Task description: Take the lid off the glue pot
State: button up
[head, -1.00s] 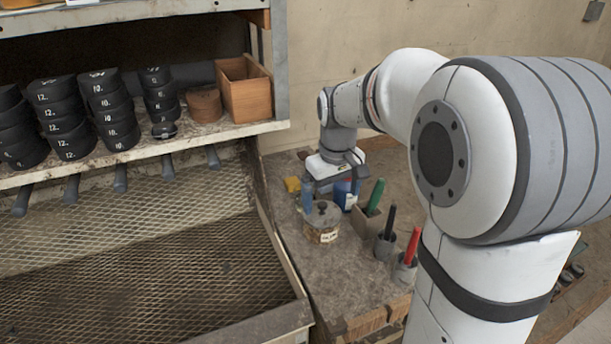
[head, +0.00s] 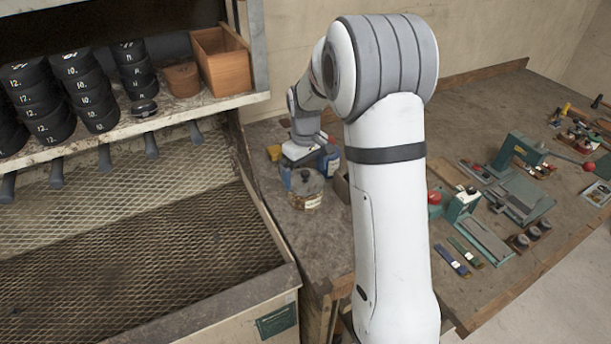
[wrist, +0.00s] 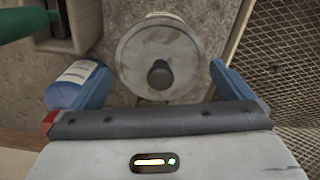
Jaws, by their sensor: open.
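The glue pot (head: 306,201) is a squat jar with a pale label, standing on the left part of the bench. Its round grey lid (wrist: 137,52) with a dark knob (wrist: 160,75) is on it, seen from above in the wrist view. The lid also shows in the head view (head: 308,182). My gripper (wrist: 161,72) is open, with one blue finger on each side of the knob in the picture. Neither finger is seen touching the lid or knob.
A blue bottle with a white label (wrist: 75,84) stands close beside my left finger. A holder with a green-handled tool (wrist: 65,25) is at upper left. A mesh-floored tray (head: 150,250) lies left of the bench. Green machines (head: 518,150) stand farther right.

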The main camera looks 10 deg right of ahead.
jog(key=shift+f, duration=0.25)
jog(key=shift+c, duration=0.4)
jog(key=c, duration=0.5)
jog(key=shift+c, duration=0.2)
